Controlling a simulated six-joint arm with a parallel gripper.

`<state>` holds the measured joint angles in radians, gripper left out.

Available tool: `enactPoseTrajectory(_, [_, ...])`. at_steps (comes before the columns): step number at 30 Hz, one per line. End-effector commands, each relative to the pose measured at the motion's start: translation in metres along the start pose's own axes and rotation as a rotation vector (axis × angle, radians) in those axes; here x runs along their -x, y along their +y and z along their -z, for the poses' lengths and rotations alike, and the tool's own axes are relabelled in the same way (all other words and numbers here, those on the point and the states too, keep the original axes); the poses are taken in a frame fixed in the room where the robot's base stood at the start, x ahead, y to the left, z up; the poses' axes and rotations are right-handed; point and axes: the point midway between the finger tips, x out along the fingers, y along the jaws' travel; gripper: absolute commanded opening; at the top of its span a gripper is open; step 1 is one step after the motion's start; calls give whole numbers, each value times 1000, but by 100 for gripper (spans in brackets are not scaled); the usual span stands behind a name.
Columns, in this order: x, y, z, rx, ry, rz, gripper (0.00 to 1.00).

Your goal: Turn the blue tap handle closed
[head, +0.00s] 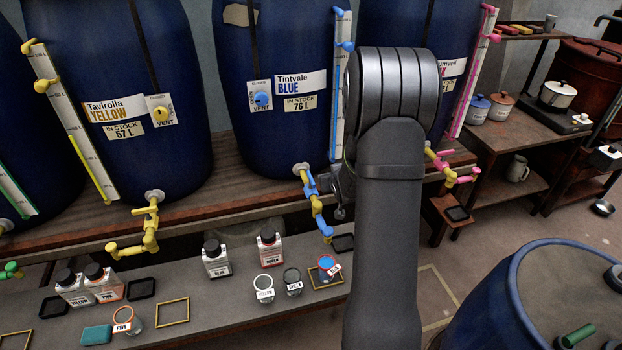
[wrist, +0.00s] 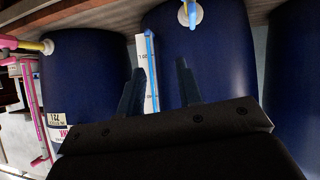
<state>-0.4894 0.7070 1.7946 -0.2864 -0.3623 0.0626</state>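The blue tap (head: 316,205) hangs from the front of the dark blue Tintvale BLUE barrel (head: 275,90), left of my arm. I cannot tell its handle's exact position. In the wrist view, part of the tap (wrist: 191,12) shows at the top edge, beyond the fingertips. My gripper (wrist: 158,78) is open and empty, its two dark fingers apart in front of the barrel. In the head view my arm mostly hides it; a dark part of it shows just right of the tap. A cup with a blue top (head: 327,262) stands below the tap on a square frame.
Yellow taps (head: 148,235) and a yellow-and-pink tap (head: 450,170) flank the blue one. The bench below holds bottles (head: 216,258), small cups (head: 264,288) and empty frames (head: 173,312). A blue level tube (wrist: 150,65) runs up the barrel beside the fingers. A large drum (head: 540,300) stands front right.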

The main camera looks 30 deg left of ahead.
Motion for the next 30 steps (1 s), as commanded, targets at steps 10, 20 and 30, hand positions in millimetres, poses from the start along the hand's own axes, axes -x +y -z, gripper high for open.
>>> enactPoseTrajectory(10, [18,-36,-44,-52,179,131,33])
enactPoseTrajectory(20, [-8,-44,-40,-57,197,145,33])
enactPoseTrajectory(30, [-80,-54,-25,-57,196,143,33])
